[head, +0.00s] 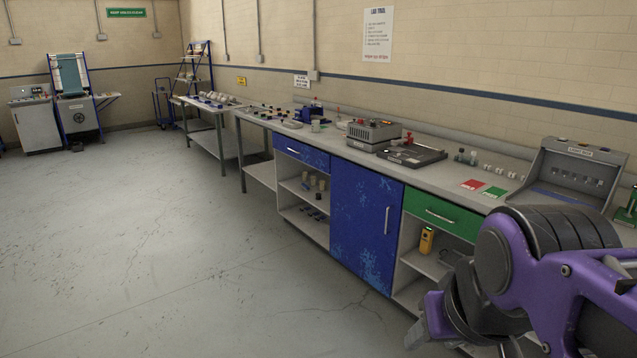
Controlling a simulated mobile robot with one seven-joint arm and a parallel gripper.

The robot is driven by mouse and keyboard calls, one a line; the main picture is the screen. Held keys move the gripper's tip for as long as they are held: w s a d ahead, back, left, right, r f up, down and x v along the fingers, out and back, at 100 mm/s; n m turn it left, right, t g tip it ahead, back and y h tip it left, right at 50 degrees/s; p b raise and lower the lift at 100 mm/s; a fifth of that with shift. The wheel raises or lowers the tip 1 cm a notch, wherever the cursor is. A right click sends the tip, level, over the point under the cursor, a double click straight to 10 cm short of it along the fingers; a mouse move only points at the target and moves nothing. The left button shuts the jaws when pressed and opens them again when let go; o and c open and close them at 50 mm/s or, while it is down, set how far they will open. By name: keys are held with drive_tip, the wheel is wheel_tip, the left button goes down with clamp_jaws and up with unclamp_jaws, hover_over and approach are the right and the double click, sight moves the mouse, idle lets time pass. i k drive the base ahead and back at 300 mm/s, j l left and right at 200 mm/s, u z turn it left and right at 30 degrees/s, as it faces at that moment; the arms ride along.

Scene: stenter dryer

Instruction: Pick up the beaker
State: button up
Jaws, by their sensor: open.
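A small pale cylindrical vessel (316,126), which looks like the beaker, stands upright on the long grey bench, left of the grey boxed device. It is small in the picture and its details are hard to make out. My gripper (420,333) is at the bottom right, low in front of the bench and far from the vessel. It points down and left and is open, with no object visible in it. The arm and the frame's lower edge hide part of it.
The bench (452,172) runs along the right wall above a blue cabinet door (362,225) and a green drawer (440,214). A grey device (374,134) and a dark tray (412,156) stand right of the vessel. The floor (180,240) at left is clear.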

sight(316, 123)
drive_tip(key=i, duration=0.7)
drive_tip(key=i+u, duration=0.1)
drive_tip(key=i, duration=0.65)
drive_tip(key=i+l+u, duration=0.1)
drive_tip(key=i, duration=0.6)
drive_tip(key=i+l, duration=0.2)
drive_tip(key=i, duration=0.55)
drive_tip(key=i+j+z, duration=0.2)
drive_tip(key=i+j, duration=1.65)
drive_tip(key=i, duration=0.05)
